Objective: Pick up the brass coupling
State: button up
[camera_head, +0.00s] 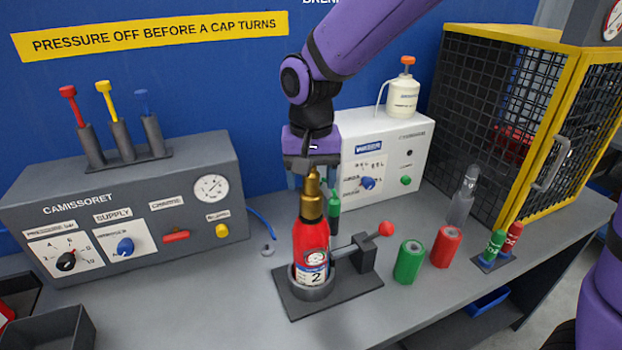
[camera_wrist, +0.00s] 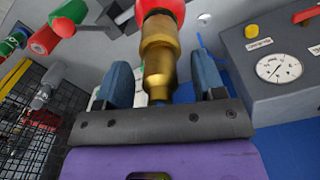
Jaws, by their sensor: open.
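The brass coupling (camera_head: 311,195) sits upright on top of a red bottle (camera_head: 311,243) marked 2. The bottle stands in a round holder on a dark base plate (camera_head: 350,300). My gripper (camera_head: 313,178) points down from above, at the coupling's top. In the wrist view the coupling (camera_wrist: 158,55) lies between the two blue fingers of my gripper (camera_wrist: 162,82), with a gap visible on each side. The jaws are open and hold nothing. In the head view the fingers are partly hidden by the coupling.
A lever with a red knob (camera_head: 386,229) stands right of the bottle. Green (camera_head: 409,262) and red (camera_head: 446,247) cylinders stand further right, before a mesh cage (camera_head: 500,120). A grey control console (camera_head: 130,210) is left, a white box (camera_head: 410,150) behind. Bench front-left of the plate is clear.

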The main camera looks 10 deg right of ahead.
jog(key=shift+f, duration=0.1)
jog(key=c, duration=1.2)
jog(key=shift+o, duration=0.2)
